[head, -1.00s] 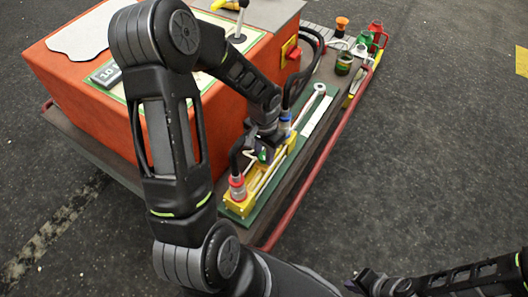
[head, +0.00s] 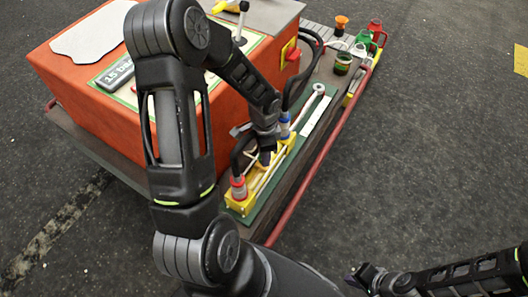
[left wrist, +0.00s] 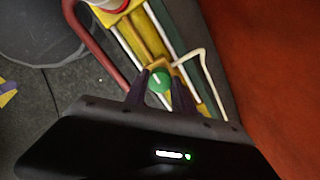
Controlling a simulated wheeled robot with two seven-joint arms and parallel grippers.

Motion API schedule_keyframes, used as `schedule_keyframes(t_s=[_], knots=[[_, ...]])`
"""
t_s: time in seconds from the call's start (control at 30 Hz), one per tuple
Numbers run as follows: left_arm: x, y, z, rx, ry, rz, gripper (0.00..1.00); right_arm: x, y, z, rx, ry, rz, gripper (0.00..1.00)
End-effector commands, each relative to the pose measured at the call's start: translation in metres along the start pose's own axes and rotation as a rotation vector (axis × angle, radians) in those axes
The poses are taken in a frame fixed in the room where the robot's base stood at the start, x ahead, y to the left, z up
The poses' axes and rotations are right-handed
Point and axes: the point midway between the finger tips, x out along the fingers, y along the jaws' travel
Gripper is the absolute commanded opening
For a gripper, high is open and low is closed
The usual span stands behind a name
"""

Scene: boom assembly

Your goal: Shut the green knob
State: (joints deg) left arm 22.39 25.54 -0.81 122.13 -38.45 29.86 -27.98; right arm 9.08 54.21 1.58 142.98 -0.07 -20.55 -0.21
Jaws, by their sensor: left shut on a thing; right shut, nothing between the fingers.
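The green knob (left wrist: 159,84) with a white line on it shows in the left wrist view, between my left fingertips (left wrist: 158,92). The fingers are shut on it. It sits on the yellow valve block (left wrist: 148,40) beside white rods. In the head view my left gripper (head: 264,158) is over the yellow block (head: 240,203) and hides the knob. My right gripper (head: 366,281) is shut and empty at the bottom right, over the floor and away from the block.
An orange box (head: 105,118) stands left of the block, with a display (head: 116,74) on top that seems to read 15 bar. Black hoses (head: 240,150) end at red and blue fittings near my left gripper. A red rail (head: 315,165) runs along the right edge. Floor to the right is clear.

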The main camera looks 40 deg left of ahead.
Motion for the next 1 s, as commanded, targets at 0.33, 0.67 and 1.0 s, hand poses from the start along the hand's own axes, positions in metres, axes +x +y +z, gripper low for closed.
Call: schedule_keyframes(t_s=[0.33,0.67,1.0], knots=[[-0.0001,-0.0002,0.0,0.009,0.0,-0.001,0.0,-0.0004,-0.0001,0.0,0.0,0.0,0.0,0.0],[-0.0001,-0.0002,0.0,0.008,0.0,-0.001,0.52,-0.0004,-0.0001,0.0,0.0,0.0,0.0,0.0],[-0.0048,-0.0005,-0.0003,0.008,0.001,-0.002,0.52,-0.0018,-0.0007,0.0,0.0,0.0,0.0,0.0]])
